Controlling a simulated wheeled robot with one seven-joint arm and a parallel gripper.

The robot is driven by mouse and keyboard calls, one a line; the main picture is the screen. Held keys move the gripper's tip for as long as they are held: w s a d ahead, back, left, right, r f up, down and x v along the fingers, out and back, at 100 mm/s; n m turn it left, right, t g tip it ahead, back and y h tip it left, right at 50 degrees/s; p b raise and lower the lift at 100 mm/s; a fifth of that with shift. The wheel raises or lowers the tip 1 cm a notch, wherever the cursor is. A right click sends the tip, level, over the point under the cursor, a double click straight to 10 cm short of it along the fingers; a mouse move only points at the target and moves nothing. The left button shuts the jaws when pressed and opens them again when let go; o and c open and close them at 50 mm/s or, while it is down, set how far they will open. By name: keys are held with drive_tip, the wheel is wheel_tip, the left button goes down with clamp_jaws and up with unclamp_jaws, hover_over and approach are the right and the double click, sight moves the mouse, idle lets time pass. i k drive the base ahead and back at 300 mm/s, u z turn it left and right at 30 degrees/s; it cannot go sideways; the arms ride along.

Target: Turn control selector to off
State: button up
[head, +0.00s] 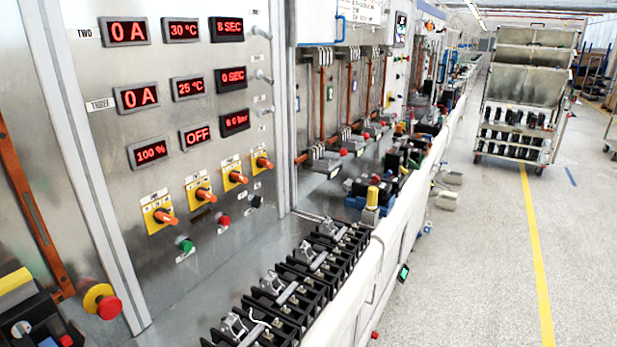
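Several orange rotary selectors on yellow plates run in a rising row across the metal panel in the head view. They include the nearest selector (166,217), a second selector (206,195), a third selector (238,177) and the farthest selector (263,162). The white labels above them are too small to read, so I cannot tell which is the control selector. Their orange handles point to the right and toward the viewer; their exact settings are unclear. A red display (196,136) above them reads OFF. My gripper is not in view.
A green button (185,244) and red button (223,219) sit below the selectors. A red emergency stop (103,302) is at lower left. Black breakers (290,285) line the bench in front of the panel. The floor (480,250) at right is open, with a cart (520,105) farther back.

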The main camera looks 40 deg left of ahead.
sight(256, 202)
drive_tip(key=i, duration=1.25)
drive_tip(key=u, duration=2.35)
